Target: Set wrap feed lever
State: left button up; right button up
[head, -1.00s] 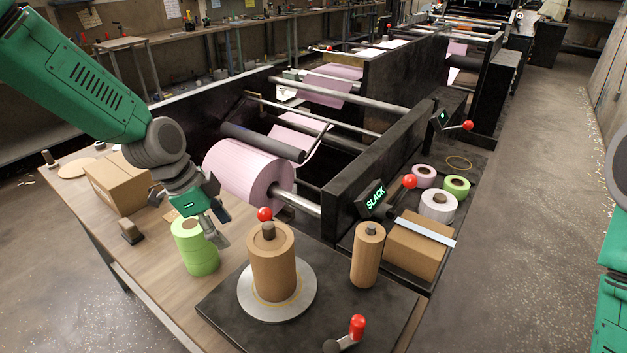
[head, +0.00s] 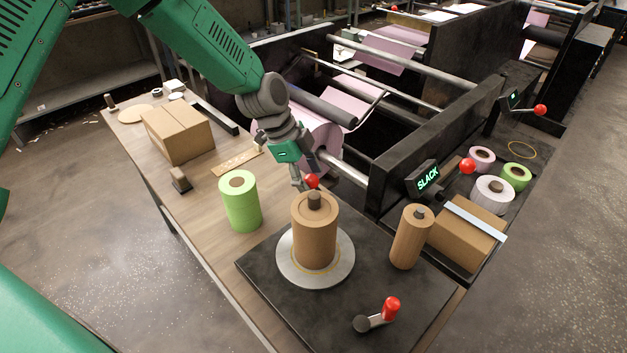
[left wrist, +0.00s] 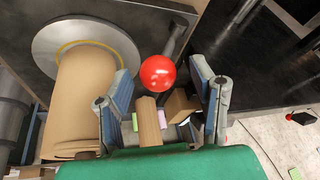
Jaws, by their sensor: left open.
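A red ball knob (head: 312,181) stands just behind the large brown roll (head: 315,235). My left gripper (head: 304,178) is open right beside this knob. In the left wrist view the knob (left wrist: 157,73) shows on a dark rod, between and beyond the two open fingers of the gripper (left wrist: 163,92). No contact shows. The large brown roll (left wrist: 85,95) lies to the left there, on a metal disc (left wrist: 65,40). A second red-knobbed lever (head: 467,166) is beside a lit sign reading SLACK (head: 427,177). My right gripper is out of view.
A green roll (head: 240,200) stands left of the large brown roll. A slimmer brown roll (head: 411,237) and a carton (head: 466,233) stand to the right. A red-handled crank (head: 390,308) is at the front. Another carton (head: 178,132) sits on the wooden bench.

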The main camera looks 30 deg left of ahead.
pick_arm(q)
jog(key=shift+w+f, duration=0.1)
jog(key=shift+f, duration=0.7)
jog(key=shift+d, duration=0.3)
jog(key=shift+d+r, duration=0.1)
jog(key=shift+c, duration=1.3)
grip_shut()
jog(key=shift+w, duration=0.1)
